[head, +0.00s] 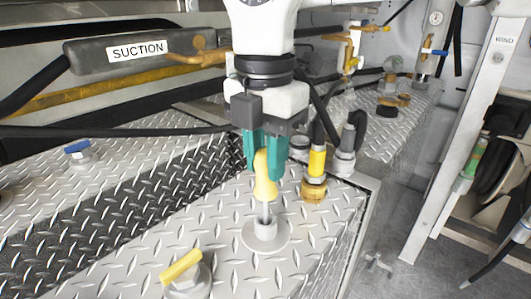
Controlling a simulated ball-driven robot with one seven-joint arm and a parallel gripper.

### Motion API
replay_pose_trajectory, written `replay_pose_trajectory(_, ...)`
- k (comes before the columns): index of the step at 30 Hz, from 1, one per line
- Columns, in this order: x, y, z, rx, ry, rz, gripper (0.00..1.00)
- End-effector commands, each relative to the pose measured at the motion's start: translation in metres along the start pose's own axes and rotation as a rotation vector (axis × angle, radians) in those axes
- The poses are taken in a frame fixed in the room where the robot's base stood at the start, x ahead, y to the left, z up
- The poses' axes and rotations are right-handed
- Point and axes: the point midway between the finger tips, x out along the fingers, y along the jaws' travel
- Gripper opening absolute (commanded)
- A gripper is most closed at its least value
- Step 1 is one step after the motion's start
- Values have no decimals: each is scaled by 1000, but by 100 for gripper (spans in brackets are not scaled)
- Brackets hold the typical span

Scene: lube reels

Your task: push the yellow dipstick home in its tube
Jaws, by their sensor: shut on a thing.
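The yellow dipstick (264,180) stands upright, its handle between the green fingers of my gripper (263,160). My gripper is shut on the handle from above. Below the handle a short length of metal shaft shows, running down into the metal tube (265,228). The tube rises from a round flange on the diamond-plate tank top. A gap shows between the bottom of the yellow handle and the top of the tube. How far the stick reaches inside the tube is hidden.
A yellow-topped cap (182,268) sits nearer on the plate. A yellow and brass fitting (315,170) and grey fittings (346,150) stand close right of my gripper. A blue-handled cap (78,153) is at left. A hose (120,131) runs behind. The suction pipe (140,52) lies at the back.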

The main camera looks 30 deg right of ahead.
Motion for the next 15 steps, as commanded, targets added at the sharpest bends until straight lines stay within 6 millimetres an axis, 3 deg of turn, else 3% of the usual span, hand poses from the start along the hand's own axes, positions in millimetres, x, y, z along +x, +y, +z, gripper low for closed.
replay_pose_trajectory(15, 36, 0, 0, -1, 0, 0, 0)
